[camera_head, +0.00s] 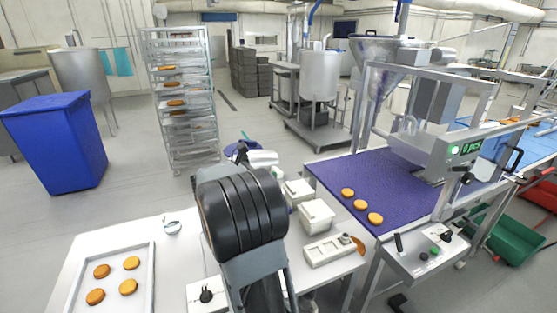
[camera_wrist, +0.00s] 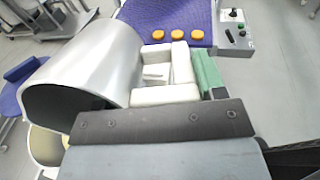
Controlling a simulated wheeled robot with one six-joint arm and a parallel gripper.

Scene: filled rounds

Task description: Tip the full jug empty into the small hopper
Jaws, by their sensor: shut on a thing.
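A pale silver-grey jug (camera_wrist: 105,55) lies tilted on its side at the left of the wrist view, its dark open mouth toward the lower left. Blocky white parts sit at its right side, seemingly its handle. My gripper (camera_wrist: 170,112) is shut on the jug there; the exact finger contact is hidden. A cream round opening (camera_wrist: 45,146), possibly the small hopper, shows partly below the jug's mouth. In the head view a white part of the jug (camera_head: 263,158) seems to show behind my black wrist. Whether anything is left in the jug cannot be seen.
A tray of round cakes (camera_head: 152,270) lies at left. The purple belt (camera_head: 375,180) carries three cakes. A large funnel (camera_head: 385,48) stands behind it.

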